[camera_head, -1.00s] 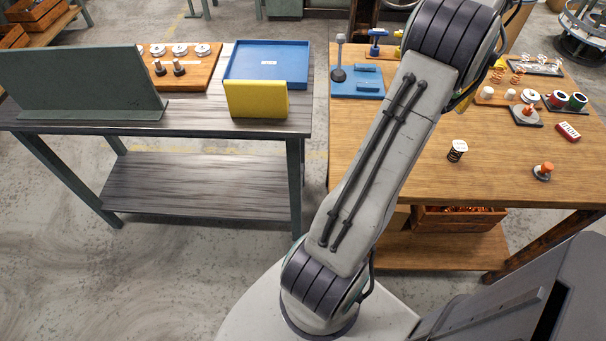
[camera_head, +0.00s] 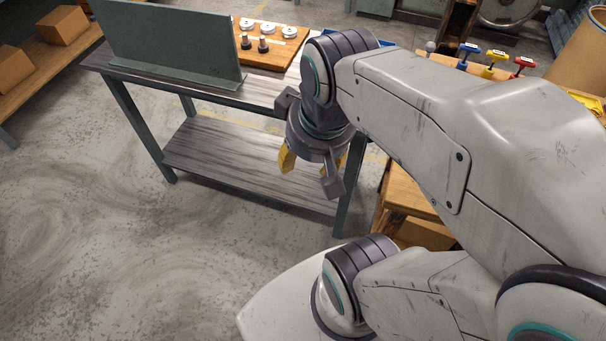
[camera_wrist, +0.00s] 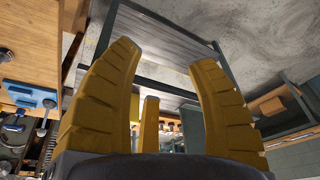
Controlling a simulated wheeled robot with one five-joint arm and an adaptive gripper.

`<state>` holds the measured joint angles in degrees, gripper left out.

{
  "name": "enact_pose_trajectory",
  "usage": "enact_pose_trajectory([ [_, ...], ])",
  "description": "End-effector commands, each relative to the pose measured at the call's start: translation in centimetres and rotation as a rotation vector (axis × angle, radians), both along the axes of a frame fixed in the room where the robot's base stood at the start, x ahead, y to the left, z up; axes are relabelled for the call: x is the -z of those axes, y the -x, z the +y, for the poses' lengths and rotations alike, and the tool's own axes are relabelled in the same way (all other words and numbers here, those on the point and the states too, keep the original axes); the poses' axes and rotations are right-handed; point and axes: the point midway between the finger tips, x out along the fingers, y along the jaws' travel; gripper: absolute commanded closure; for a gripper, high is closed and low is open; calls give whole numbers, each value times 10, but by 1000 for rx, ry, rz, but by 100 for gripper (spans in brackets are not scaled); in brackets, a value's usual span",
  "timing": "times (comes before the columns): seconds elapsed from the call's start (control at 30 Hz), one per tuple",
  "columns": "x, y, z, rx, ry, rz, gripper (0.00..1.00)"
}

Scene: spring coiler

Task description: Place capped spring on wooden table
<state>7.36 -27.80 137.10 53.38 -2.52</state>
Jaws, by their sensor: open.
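My gripper (camera_head: 315,168) hangs in front of the grey table, its yellow fingers pointing down. In the wrist view its fingers (camera_wrist: 165,60) are spread apart with nothing between them. The wooden table (camera_head: 408,190) is mostly hidden behind my arm in the head view. Its top also shows at the upper left of the wrist view (camera_wrist: 28,35), with a blue block (camera_wrist: 28,95) on it. I cannot make out a capped spring in either view now.
The grey table (camera_head: 255,90) bears a dark green upright panel (camera_head: 170,45) and a wooden board (camera_head: 275,58) with several metal discs. Blue, yellow and red clamps (camera_head: 495,57) stand at the back right. The floor (camera_head: 130,260) at the left front is clear.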

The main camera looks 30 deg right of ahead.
Motion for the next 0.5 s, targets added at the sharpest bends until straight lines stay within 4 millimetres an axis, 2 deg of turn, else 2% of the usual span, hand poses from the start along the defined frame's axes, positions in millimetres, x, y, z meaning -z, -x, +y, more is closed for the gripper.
enact_pose_trajectory([
  [0.03,4,7,9,-30,-3,-7,49],
  [0.2,13,21,23,-77,-9,-22,49],
  [0.5,15,25,26,-88,-11,-25,49],
])
